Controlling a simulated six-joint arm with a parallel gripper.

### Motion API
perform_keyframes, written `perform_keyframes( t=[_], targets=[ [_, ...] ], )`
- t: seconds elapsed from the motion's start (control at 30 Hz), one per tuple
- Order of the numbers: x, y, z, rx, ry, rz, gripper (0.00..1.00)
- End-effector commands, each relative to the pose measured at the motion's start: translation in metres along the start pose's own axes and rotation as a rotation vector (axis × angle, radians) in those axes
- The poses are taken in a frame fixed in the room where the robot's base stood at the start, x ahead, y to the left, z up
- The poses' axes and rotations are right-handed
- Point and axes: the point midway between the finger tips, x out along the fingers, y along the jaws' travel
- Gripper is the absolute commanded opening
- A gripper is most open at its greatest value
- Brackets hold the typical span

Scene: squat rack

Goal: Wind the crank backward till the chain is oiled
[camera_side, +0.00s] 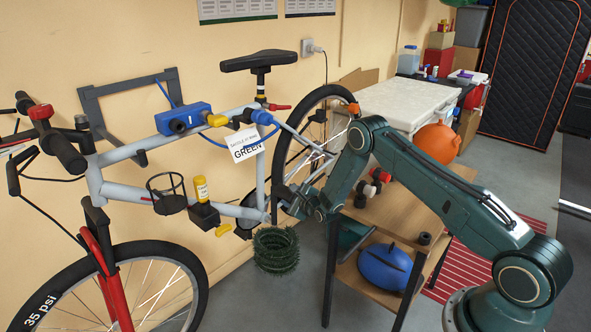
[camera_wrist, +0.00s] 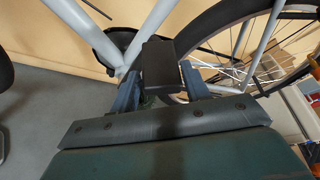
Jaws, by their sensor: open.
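The bicycle (camera_side: 165,140) hangs on a grey wall bracket, and its crank area (camera_side: 243,230) sits low on the frame, partly hidden by a green coiled bristly thing (camera_side: 275,250). My gripper (camera_side: 290,203) is at the right of the crank, beside the rear wheel. In the wrist view my gripper (camera_wrist: 160,92) has its two fingers apart, with a black pedal-like block (camera_wrist: 163,63) between or just beyond them. I cannot tell whether the fingers touch it. A dark curved ring or guard (camera_wrist: 112,44) shows behind it. The chain cannot be made out clearly.
A sign (camera_side: 246,145) reading GREEN hangs under the saddle. A wooden shelf unit (camera_side: 395,215) with a blue helmet-like object (camera_side: 386,267) stands close under my arm.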

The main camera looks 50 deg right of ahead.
Motion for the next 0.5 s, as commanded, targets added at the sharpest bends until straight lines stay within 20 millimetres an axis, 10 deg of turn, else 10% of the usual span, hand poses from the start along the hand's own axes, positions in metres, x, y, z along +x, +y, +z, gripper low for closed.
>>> perform_keyframes(
  t=[0.5],
  targets=[
    [0.035, 0.000, 0.000, 0.000, -0.001, -0.001, 0.47]
  ],
)
